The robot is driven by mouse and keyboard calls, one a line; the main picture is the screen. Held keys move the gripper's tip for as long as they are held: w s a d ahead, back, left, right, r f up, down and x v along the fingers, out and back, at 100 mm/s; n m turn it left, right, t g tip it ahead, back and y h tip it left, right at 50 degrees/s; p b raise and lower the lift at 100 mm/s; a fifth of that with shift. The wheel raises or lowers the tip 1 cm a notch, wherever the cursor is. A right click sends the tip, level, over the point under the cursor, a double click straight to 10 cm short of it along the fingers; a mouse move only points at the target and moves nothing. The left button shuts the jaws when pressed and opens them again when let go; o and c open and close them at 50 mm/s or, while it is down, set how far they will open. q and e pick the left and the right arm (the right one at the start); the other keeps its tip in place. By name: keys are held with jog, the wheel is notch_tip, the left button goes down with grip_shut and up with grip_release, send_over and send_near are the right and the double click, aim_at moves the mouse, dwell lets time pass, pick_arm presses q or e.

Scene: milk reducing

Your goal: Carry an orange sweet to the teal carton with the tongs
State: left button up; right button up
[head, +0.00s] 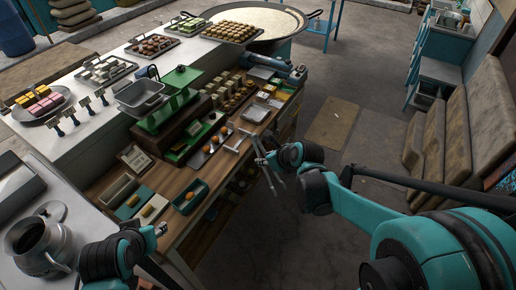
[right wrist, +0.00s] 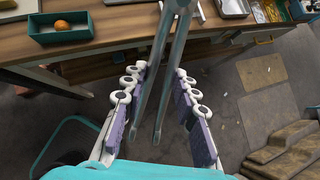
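The teal carton (head: 181,208) stands near the front edge of the wooden counter, with an orange sweet (head: 189,196) inside. Both also show at the upper left of the right wrist view, the carton (right wrist: 62,38) and the sweet (right wrist: 62,25). More orange sweets (head: 215,139) lie on a dark tray (head: 198,160) behind it. My right gripper (head: 262,161) is beyond the counter's front edge. Its padded fingers (right wrist: 160,76) close around the tongs (right wrist: 150,98), whose lower ends hang over the floor with nothing visible between them. My left gripper (head: 161,229) is at lower left, empty; its fingers are too small to judge.
A green press (head: 180,82) and several sweet trays stand farther back. A metal pot (head: 40,240) is at lower left. Small boxes (head: 118,190) sit left of the carton. The floor right of the counter is open up to the cushioned bench (head: 435,135).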

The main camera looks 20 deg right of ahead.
notch_tip(320, 180, down, 21)
jog(key=s+b, duration=0.2)
jog(key=b, duration=1)
jog(key=shift+s+f, duration=0.2)
jog(key=shift+s, duration=0.05)
